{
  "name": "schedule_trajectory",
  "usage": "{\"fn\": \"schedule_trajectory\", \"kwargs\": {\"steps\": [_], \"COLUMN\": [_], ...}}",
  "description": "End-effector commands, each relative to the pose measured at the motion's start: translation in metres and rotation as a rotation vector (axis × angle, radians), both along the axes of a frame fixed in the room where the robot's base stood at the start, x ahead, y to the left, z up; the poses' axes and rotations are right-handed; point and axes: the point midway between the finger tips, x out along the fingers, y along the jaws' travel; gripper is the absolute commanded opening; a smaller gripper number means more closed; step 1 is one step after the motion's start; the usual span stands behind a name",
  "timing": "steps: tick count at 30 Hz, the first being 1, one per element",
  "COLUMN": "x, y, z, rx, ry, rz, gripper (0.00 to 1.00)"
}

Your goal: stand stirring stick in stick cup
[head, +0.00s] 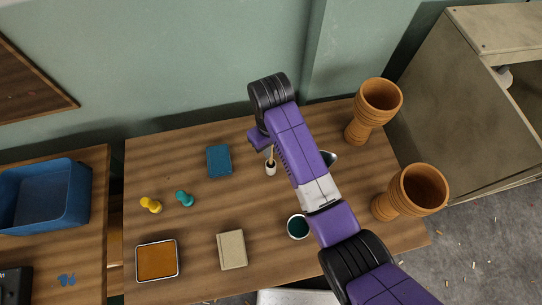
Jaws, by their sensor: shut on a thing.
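A small white cup (271,169), which looks like the stick cup, stands on the table near the back middle. A thin light-brown stirring stick (271,155) rises from the cup's mouth, close to upright. Its upper end meets my gripper (268,147), just above and behind the cup. The gripper is shut on the stick; my arm hides most of the fingers. I cannot tell whether the stick's lower end touches the cup's bottom.
Two brown goblet drums (374,108) (411,193) stand at the table's right. A teal-filled cup (298,227) is beside my arm. A blue book (219,161), beige book (232,250), brown tray (157,261), yellow pin (150,204) and teal pin (184,198) lie left. A metallic thing (329,158) is partly hidden.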

Motion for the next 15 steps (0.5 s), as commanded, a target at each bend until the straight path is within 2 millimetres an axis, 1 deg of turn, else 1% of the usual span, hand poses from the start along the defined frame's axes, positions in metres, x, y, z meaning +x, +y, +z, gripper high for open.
{"fn": "schedule_trajectory", "kwargs": {"steps": [1,8,12,15], "x": [0.000,0.000,-0.001,0.000], "y": [0.000,0.000,0.000,0.000], "z": [-0.007,-0.026,-0.046,-0.056], "rx": [-0.001,-0.001,-0.001,-0.001], "ry": [0.002,0.001,0.002,0.001], "rz": [0.000,0.000,0.000,0.000], "gripper": [0.00,0.00,0.00,0.00]}}
